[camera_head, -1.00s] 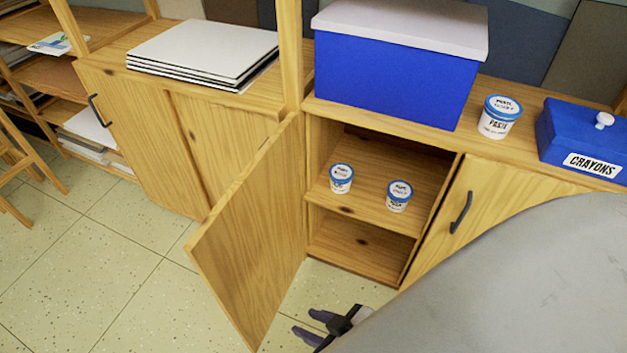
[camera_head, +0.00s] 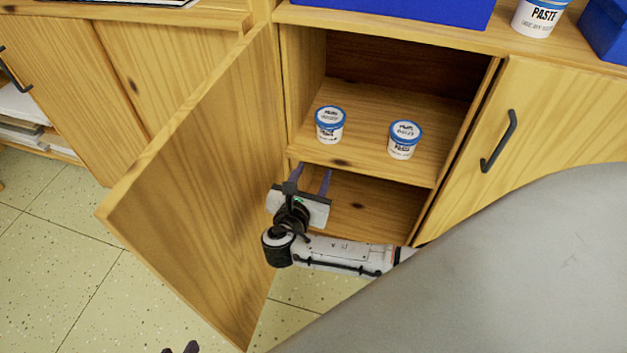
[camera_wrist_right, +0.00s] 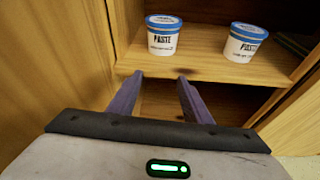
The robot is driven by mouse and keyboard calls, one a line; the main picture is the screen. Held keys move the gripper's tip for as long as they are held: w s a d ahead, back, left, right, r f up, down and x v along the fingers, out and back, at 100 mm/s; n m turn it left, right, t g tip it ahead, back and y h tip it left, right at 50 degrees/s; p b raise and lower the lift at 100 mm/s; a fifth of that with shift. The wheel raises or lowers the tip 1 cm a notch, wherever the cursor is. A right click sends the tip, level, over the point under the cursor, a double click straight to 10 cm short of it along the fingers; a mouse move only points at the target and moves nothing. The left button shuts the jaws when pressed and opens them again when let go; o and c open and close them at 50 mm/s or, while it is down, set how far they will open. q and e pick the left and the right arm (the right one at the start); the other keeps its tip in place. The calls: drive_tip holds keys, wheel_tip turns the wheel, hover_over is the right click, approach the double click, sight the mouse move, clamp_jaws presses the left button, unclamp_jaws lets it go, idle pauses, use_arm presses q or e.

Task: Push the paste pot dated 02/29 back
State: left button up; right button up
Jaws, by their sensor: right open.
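Two small white paste pots with blue-rimmed lids stand upright on the upper shelf (camera_head: 362,164) of the open cupboard: a left pot (camera_head: 329,125) and a right pot (camera_head: 404,140). The right wrist view also shows the left pot (camera_wrist_right: 162,37) and right pot (camera_wrist_right: 247,43). Their lid print is too small for me to read a date. My right gripper (camera_head: 312,172) is open and empty, just in front of and slightly below the shelf edge, nearest the left pot and apart from it. Purple tips at the bottom edge look like my left gripper (camera_head: 181,348); the rest is cut off.
The open wooden door (camera_head: 205,185) stands close left of my right gripper. A closed door with a black handle (camera_head: 498,141) is on the right. A larger paste pot (camera_head: 538,16) stands on the cupboard top. The shelf between and behind the pots is clear.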

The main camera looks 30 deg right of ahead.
sight(326, 138)
drive_tip(key=shift+n+h, duration=0.4)
drive_tip(key=shift+h, duration=0.3)
drive_tip(key=w+d+b, duration=0.3)
drive_tip(key=d, duration=0.1)
drive_tip(key=shift+w+r, duration=0.25)
drive_tip(key=shift+r, duration=0.05)
drive_tip(key=b+x, duration=0.1)
drive_tip(key=x, duration=0.1)
drive_tip(key=shift+w+d+r+b, duration=0.1)
drive_tip(key=shift+w+d+b, duration=0.15)
drive_tip(key=shift+w+b, duration=0.05)
use_arm(q)
drive_tip(key=shift+w+d+r+h, duration=0.1)
drive_tip(key=shift+w+d+h, duration=0.2)
drive_tip(key=shift+d, duration=0.4)
drive_tip(key=shift+w+d+h, duration=0.15)
drive_tip(key=shift+d+h, duration=0.25)
drive_tip(key=shift+d, duration=0.25)
use_arm(e)
drive_tip(key=shift+x, duration=1.2)
drive_tip(key=shift+w, duration=0.1)
